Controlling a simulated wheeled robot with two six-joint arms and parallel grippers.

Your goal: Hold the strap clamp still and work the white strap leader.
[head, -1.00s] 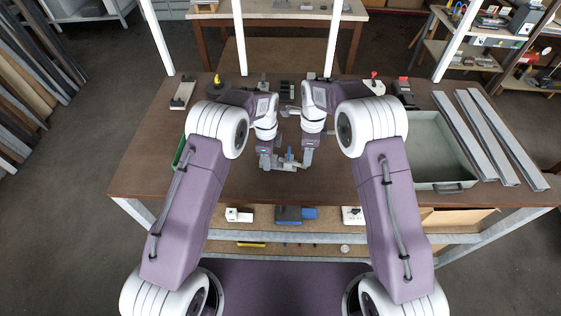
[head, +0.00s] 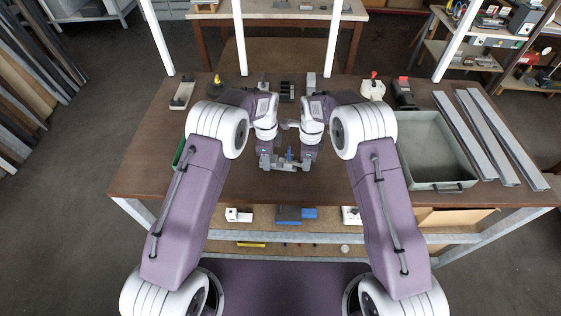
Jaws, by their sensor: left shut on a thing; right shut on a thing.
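The strap clamp (head: 284,165), a small grey piece with a blue upright part (head: 289,153), is between my two grippers above the near middle of the bench. My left gripper (head: 266,163) is shut on its left side. My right gripper (head: 305,164) is shut at its right end, on what seems to be the white strap leader. The leader is too small and too hidden by the fingers to make out clearly.
The brown bench (head: 235,185) is clear in front of the grippers. A grey-green tray (head: 405,160) and long metal profiles (head: 485,130) lie to the right. Small fixtures, including a dark block (head: 287,90) and a white red-topped device (head: 373,89), stand along the back.

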